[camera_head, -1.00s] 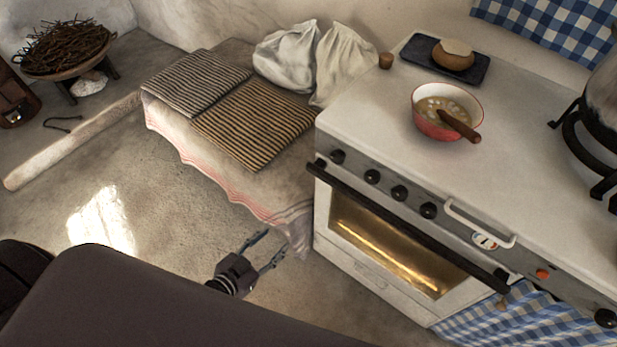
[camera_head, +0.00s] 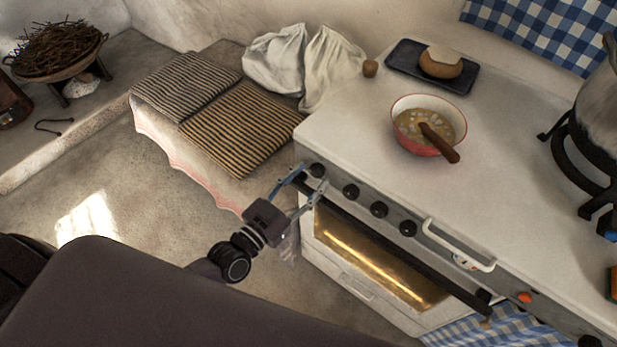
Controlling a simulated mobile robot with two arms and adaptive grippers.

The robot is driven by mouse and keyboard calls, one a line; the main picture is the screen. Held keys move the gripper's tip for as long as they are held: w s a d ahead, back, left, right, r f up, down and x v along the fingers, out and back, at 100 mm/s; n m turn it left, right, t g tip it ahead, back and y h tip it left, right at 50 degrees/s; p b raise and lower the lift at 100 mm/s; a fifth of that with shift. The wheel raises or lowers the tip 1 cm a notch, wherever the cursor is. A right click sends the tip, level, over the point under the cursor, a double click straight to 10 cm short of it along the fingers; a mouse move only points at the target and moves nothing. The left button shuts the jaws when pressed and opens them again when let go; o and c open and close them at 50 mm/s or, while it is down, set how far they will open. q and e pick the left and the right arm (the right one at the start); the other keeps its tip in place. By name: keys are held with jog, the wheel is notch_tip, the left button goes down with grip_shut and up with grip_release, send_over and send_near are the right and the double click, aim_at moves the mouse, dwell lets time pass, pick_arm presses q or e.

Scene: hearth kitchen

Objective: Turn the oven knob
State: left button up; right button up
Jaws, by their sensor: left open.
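The white oven (camera_head: 318,262) stands at the right with a row of black knobs on its grey front panel. The leftmost knob (camera_head: 317,170) is at the panel's left end, with others at the second position (camera_head: 351,191), third position (camera_head: 379,209) and fourth position (camera_head: 407,228). My left gripper (camera_head: 307,181) is open, with its fingertips at the panel's left end, close around or just in front of the leftmost knob. I cannot tell whether they touch it. My right gripper is not in view.
A dark handle bar (camera_head: 400,254) runs along the top of the oven door, just below the knobs. A white rail (camera_head: 458,246) sticks out further right. A red bowl (camera_head: 428,126) with a wooden spoon stands on the stovetop. A bench with striped cushions (camera_head: 246,128) is at the left.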

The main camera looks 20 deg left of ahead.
pick_arm(q)
jog(key=shift+w, duration=0.1)
jog(key=c, duration=1.1)
jog(key=shift+n, duration=0.3)
jog(key=shift+c, duration=0.3)
jog(key=n, duration=0.6)
jog(key=shift+d, duration=0.15)
jog(key=n, duration=0.7)
jog(key=o, duration=1.2)
jog(key=shift+c, duration=0.2)
